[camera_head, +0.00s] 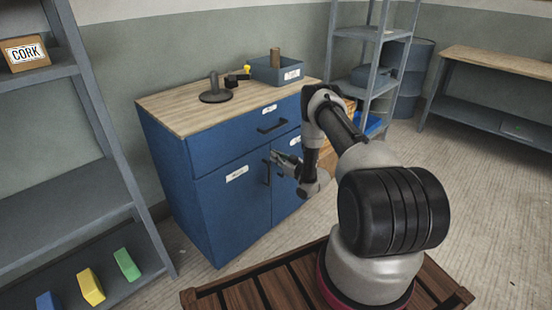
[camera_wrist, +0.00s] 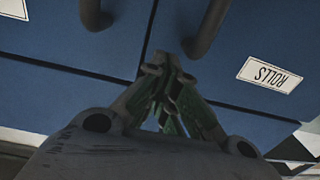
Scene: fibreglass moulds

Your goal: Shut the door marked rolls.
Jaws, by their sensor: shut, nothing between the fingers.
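The blue cabinet (camera_head: 180,165) has two doors side by side under a drawer. The label ROLLS (camera_wrist: 270,75) reads upside down in the wrist view, on the right-hand door there. That appears to be the left door (camera_head: 232,205) in the head view, where its label is too small to read. This door looks flush or nearly flush with the cabinet front; a small gap cannot be ruled out. Its dark handle (camera_wrist: 206,25) stands near the seam. My gripper (camera_head: 273,157) is shut and empty, its fingertips (camera_wrist: 173,65) close to the seam between the two handles.
The cabinet top (camera_head: 170,110) carries a black stand (camera_head: 215,92) and a grey bin (camera_head: 275,72). A shelf rack (camera_head: 75,205) with coloured blocks stands at the left. Another rack (camera_head: 372,35), a drum (camera_head: 412,75) and a workbench (camera_head: 500,62) are behind. Floor is clear at the right.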

